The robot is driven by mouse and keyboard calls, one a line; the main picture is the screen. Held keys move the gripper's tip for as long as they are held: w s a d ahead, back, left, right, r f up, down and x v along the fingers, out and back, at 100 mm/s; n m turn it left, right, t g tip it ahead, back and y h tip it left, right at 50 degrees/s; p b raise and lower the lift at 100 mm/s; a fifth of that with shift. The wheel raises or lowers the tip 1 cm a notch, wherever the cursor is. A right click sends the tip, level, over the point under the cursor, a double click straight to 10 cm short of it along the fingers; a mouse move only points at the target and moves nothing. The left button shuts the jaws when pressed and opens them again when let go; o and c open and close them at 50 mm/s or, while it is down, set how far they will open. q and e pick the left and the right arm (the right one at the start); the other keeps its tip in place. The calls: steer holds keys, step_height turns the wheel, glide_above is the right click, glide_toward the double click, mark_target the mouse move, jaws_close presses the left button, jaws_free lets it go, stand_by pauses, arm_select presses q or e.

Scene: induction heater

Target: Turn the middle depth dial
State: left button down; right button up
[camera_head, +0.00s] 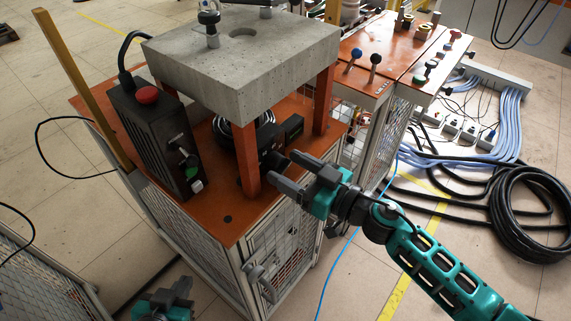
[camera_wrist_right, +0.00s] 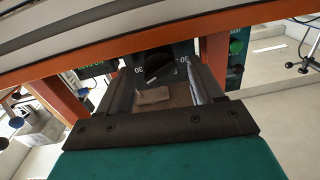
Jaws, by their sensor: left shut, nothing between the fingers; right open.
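A black dial (camera_wrist_right: 158,64) with white "30" marks on both sides shows in the right wrist view, ahead of and between my right gripper's fingers. In the head view a black knob (camera_head: 278,160) sits at the front of the black boxes under the concrete slab; I cannot tell for certain which dial it is. My right gripper (camera_head: 290,173) is open, close in front of that knob, and it also shows in the right wrist view (camera_wrist_right: 163,84). Contact cannot be made out. My left gripper (camera_head: 184,288) is shut and empty, low at the bottom edge.
The concrete slab (camera_head: 245,60) stands on orange legs (camera_head: 246,160) close to my right gripper. A black control box (camera_head: 155,135) with a red button is at left. Levers stand on an orange cabinet (camera_head: 360,75) behind. Coiled black cables (camera_head: 515,215) lie on the right floor.

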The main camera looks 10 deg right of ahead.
steer(key=shift+w+a, duration=0.5)
arm_select(q)
steer(key=shift+w, duration=0.2)
arm_select(e)
steer(key=shift+a, duration=0.1)
arm_select(q)
steer(key=shift+r, duration=0.1)
steer(key=shift+w, duration=0.1)
arm_select(e)
steer(key=shift+c, duration=0.3)
steer(key=c, duration=0.9)
steer(key=shift+c, duration=0.2)
